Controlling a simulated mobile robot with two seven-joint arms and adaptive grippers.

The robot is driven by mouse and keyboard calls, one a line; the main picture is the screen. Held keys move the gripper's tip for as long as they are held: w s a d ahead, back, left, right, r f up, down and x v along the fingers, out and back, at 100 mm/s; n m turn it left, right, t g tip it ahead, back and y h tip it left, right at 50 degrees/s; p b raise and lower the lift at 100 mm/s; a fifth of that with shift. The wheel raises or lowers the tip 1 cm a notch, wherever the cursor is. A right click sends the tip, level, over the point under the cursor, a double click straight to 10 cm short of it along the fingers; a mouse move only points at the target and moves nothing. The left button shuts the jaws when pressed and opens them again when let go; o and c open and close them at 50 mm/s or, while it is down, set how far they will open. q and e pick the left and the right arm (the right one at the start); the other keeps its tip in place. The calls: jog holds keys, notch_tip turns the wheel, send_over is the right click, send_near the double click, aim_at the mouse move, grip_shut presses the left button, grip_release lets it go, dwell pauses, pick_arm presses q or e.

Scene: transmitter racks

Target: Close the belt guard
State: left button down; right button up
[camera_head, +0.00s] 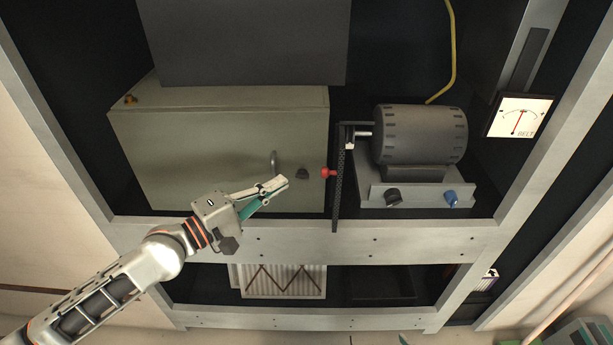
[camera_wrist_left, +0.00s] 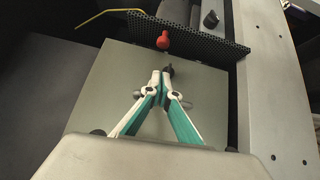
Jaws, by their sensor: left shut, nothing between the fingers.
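The belt guard (camera_head: 340,190) is a dark perforated panel, seen nearly edge-on in the head view, standing out from the rack between the green-grey cabinet and the motor. It looks swung open. Its red knob (camera_head: 328,173) is on its left face. In the left wrist view the guard (camera_wrist_left: 205,43) crosses the top, with the red knob (camera_wrist_left: 163,40) on it. My left gripper (camera_head: 284,182) is shut and empty, left of the knob and in front of the cabinet. Its tips (camera_wrist_left: 161,76) point toward the knob, apart from it. A teal sliver (camera_head: 403,339) at the bottom edge may be my right gripper.
The cabinet (camera_head: 220,145) with a handle (camera_head: 274,163) and dark knob is behind my left gripper. The motor (camera_head: 420,135) sits right of the guard on a base with two knobs. A metal rack beam (camera_head: 300,240) runs below. A belt gauge (camera_head: 519,116) hangs at right.

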aim_at(305, 178)
pick_arm(q)
jog(key=d, duration=0.2)
jog(key=w+d+p, duration=0.1)
jog(key=d, duration=0.1)
jog(key=w+d, duration=0.1)
jog(key=d, duration=0.1)
jog(key=shift+d+r, duration=0.1)
jog(key=shift+r, duration=0.15)
jog(key=shift+d+f, duration=0.1)
jog(key=shift+d, duration=0.15)
pick_arm(e)
jog(key=shift+w+d+r, duration=0.1)
jog(key=shift+r, duration=0.75)
pick_arm(q)
jog(key=shift+p, duration=0.3)
pick_arm(e)
jog(key=shift+w+r, duration=0.1)
jog(key=shift+r, duration=0.05)
